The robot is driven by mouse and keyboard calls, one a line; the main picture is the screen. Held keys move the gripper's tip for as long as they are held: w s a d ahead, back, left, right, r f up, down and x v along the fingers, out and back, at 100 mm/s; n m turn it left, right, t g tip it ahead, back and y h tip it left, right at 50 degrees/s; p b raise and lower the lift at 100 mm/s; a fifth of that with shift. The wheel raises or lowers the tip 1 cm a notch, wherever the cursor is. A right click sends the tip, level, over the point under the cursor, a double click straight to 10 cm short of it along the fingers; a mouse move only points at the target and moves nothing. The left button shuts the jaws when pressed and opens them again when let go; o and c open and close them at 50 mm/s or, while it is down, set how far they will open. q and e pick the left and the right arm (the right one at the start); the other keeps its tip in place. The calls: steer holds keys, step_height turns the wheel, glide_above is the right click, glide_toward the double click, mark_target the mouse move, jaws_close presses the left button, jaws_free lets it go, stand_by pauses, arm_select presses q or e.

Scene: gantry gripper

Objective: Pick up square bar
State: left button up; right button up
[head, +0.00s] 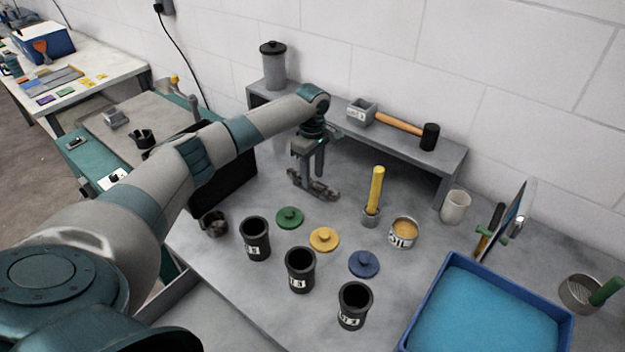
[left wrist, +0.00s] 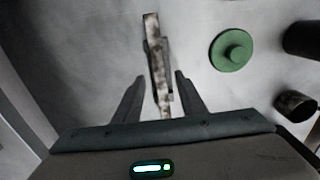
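The square bar (left wrist: 153,40), mottled grey-brown and long, lies between the fingers of my left gripper (left wrist: 158,76) in the left wrist view. The fingers are apart, with a visible gap on each side of the bar. A darker grey shape lies along the bar's right side; I cannot tell whether it is shadow or a support. In the head view my left gripper (head: 308,172) points down over the bar (head: 327,192) on the grey table, in front of the shelf. The fingers partly hide it. My right gripper is in neither view.
A green lid (head: 289,217), yellow lid (head: 324,238) and blue lid (head: 364,263) lie nearby, with black cups (head: 300,270) in front. A yellow-handled tool (head: 375,190) stands to the right. The grey shelf (head: 400,148) is behind; a blue tray (head: 440,290) is at right.

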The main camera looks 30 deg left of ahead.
mark_target(313, 180)
arm_select(q)
steer(key=shift+f, duration=0.55)
jaws_close()
steer(key=shift+r, duration=0.15)
step_height(313, 180, up, 10)
steer(key=b, duration=0.3)
stand_by(0.3)
stand_by(0.4)
